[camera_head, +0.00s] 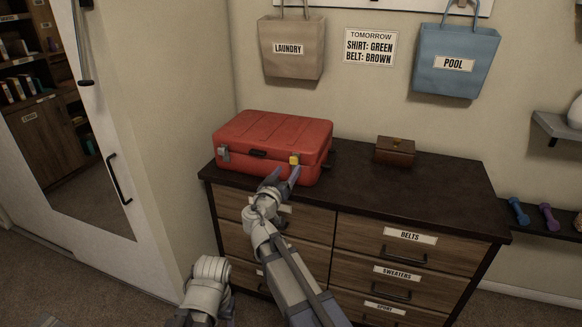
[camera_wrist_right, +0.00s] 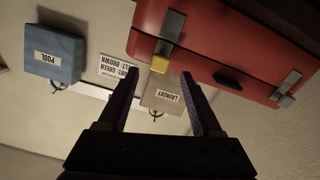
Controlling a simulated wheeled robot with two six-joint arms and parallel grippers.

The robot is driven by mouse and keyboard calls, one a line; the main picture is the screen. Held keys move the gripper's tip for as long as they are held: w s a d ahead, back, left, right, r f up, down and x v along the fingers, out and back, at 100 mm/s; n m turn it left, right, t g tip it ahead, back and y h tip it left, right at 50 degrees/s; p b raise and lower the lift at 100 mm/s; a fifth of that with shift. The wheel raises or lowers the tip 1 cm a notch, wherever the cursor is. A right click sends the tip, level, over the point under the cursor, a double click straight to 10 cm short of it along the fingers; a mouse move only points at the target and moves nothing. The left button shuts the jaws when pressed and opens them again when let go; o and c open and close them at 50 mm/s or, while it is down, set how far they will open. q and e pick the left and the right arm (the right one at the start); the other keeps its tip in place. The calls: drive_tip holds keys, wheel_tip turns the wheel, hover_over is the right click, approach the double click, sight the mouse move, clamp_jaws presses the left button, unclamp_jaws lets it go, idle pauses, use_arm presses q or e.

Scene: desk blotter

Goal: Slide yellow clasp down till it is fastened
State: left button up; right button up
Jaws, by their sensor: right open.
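A red suitcase (camera_head: 270,140) lies closed on the dresser. The yellow clasp (camera_head: 294,159) is on its front face, toward the right end. In the right wrist view, which is turned upside down, the yellow clasp (camera_wrist_right: 161,63) sits at the end of a grey metal strip (camera_wrist_right: 171,27). My right gripper (camera_head: 283,177) is open and empty, just in front of and below the clasp. In the wrist view its fingertips (camera_wrist_right: 160,77) stand on either side of the clasp's line, apparently short of it. My left gripper does not show; only part of that arm does.
A second, grey latch (camera_head: 224,153) and a dark handle (camera_head: 258,153) are on the suitcase front. A small brown box (camera_head: 395,151) stands right of it on the dresser top (camera_head: 440,192). Laundry bag (camera_head: 292,48) and pool bag (camera_head: 454,62) hang on the wall behind.

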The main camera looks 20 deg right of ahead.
sight(293, 162)
drive_tip(key=shift+x, duration=2.25)
clamp_jaws()
